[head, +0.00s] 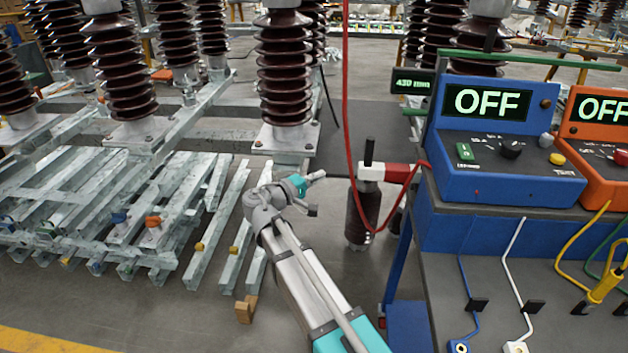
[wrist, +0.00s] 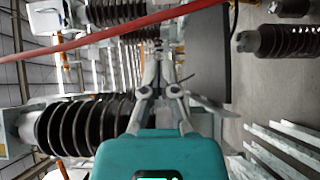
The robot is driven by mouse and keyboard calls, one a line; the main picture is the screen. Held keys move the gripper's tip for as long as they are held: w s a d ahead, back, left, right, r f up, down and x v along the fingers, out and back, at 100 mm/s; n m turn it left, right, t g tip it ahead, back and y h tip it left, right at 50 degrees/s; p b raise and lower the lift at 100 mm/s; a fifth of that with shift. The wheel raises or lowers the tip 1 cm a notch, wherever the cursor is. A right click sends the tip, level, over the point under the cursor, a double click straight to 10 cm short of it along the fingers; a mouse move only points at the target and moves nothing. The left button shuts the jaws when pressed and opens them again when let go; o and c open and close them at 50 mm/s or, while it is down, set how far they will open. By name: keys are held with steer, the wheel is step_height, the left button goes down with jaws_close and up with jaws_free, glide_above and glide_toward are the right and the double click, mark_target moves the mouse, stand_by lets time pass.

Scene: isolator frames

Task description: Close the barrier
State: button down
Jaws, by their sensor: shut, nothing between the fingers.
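No part is clearly marked as the barrier. A long green bar (head: 530,60) runs level behind the blue console in the head view, and it may be the barrier. I cannot tell whether it is open or closed.
A blue console (head: 500,150) reading OFF stands on a bench at right, beside an orange console (head: 600,130). The red cable (head: 346,90) hangs nearby. Steel beams (head: 215,225) lie at left.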

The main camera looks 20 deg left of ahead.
steer(key=w+d, duration=0.6)
steer(key=d, duration=0.1)
steer(key=shift+w, duration=0.15)
stand_by(0.6)
